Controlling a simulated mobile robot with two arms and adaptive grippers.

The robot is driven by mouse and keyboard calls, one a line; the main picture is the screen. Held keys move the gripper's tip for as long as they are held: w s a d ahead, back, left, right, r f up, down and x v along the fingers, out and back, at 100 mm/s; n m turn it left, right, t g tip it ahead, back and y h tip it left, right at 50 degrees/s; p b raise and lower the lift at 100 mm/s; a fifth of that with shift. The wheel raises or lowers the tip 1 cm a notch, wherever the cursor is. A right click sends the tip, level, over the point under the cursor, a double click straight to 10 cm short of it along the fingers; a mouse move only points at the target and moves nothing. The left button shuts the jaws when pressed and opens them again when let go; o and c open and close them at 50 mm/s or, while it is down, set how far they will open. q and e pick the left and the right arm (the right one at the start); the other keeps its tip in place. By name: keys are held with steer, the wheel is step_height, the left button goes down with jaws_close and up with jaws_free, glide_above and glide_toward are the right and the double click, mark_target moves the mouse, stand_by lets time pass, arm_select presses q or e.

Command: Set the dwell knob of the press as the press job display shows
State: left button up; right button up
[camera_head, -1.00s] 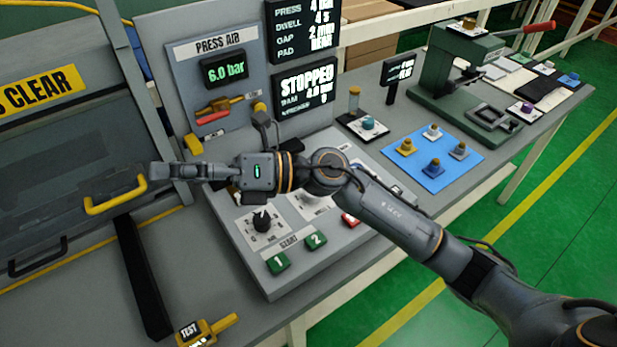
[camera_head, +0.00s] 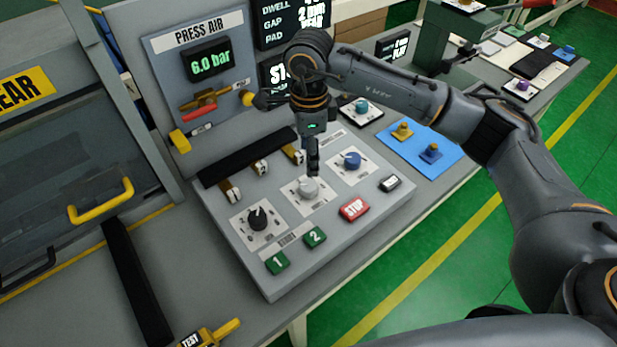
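The press control panel (camera_head: 330,225) has a black knob (camera_head: 258,217), a light grey knob (camera_head: 307,188) and a blue knob (camera_head: 352,160), each on a white dial plate. The small dial labels are too blurred to read, so I cannot tell which knob is dwell. The press job display (camera_head: 272,35) is cut off at the top; the earlier view appears to read dwell 4 s. My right gripper (camera_head: 313,162) points down just above the grey knob; contact is unclear, and its finger opening cannot be judged from this side. My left gripper is out of view.
A red STOP button (camera_head: 354,207), a black-and-white button (camera_head: 390,183) and green buttons 1 (camera_head: 277,262) and 2 (camera_head: 315,237) sit nearby. My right arm partly hides the status display (camera_head: 272,72). A blue mat (camera_head: 410,160) with fittings lies right.

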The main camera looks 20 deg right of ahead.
mark_target(309, 185)
step_height(309, 185, down, 10)
steer(key=p, duration=0.2)
steer(key=shift+f+p, duration=0.1)
steer(key=shift+p, duration=0.25)
steer(key=c, duration=1.2)
